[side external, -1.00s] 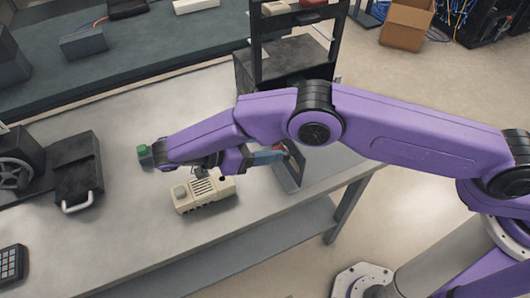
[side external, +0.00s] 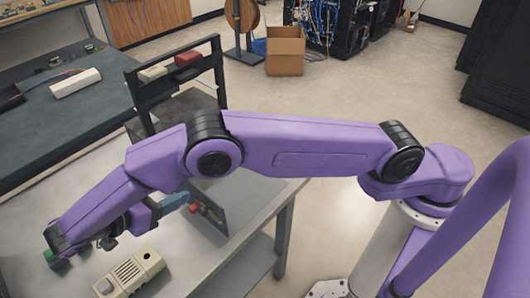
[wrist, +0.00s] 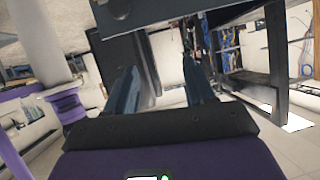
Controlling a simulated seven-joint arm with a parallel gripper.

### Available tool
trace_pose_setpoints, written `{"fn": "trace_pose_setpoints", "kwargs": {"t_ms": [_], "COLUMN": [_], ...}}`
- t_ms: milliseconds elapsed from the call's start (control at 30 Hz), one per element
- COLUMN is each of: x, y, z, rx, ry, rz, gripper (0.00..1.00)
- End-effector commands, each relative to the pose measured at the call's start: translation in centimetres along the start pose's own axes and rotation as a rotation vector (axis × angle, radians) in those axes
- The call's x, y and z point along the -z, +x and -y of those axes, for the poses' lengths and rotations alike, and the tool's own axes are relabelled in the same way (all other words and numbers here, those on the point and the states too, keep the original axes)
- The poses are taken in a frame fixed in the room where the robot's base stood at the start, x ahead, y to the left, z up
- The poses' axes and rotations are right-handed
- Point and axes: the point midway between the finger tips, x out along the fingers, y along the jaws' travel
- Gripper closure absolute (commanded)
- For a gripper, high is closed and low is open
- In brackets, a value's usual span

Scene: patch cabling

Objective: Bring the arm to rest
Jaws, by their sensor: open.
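My gripper (side external: 176,202) is at the end of my purple arm, low over the grey bench (side external: 238,228). Its blue-grey fingers point right in the side external view, toward a dark upright panel (side external: 212,208) with small red parts. I cannot tell whether they touch it. In the wrist view my gripper (wrist: 160,68) has its two fingers spread apart, and I see nothing held between them.
A beige vented device (side external: 132,272) lies on the bench below my wrist. A black rack (side external: 180,88) with a red box (side external: 188,58) stands behind my forearm. A cardboard box (side external: 285,50) is on the floor. Open floor lies right of the bench.

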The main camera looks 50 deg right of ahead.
Motion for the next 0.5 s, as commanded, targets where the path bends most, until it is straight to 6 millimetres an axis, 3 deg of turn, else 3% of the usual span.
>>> {"fn": "trace_pose_setpoints", "kwargs": {"t_ms": [167, 300, 400, 500], "x": [3.0, 5.7, 7.6, 9.4], "y": [-0.6, -2.7, -4.9, -7.3], "z": [7.6, 12.7, 15.0, 16.0], "rx": [0.357, 0.675, 0.895, 1.107], "ry": [0.096, 0.114, 0.09, 0.032], "rz": [0.137, 0.262, 0.352, 0.442], "gripper": [0.46, 0.46, 0.46, 0.46]}}
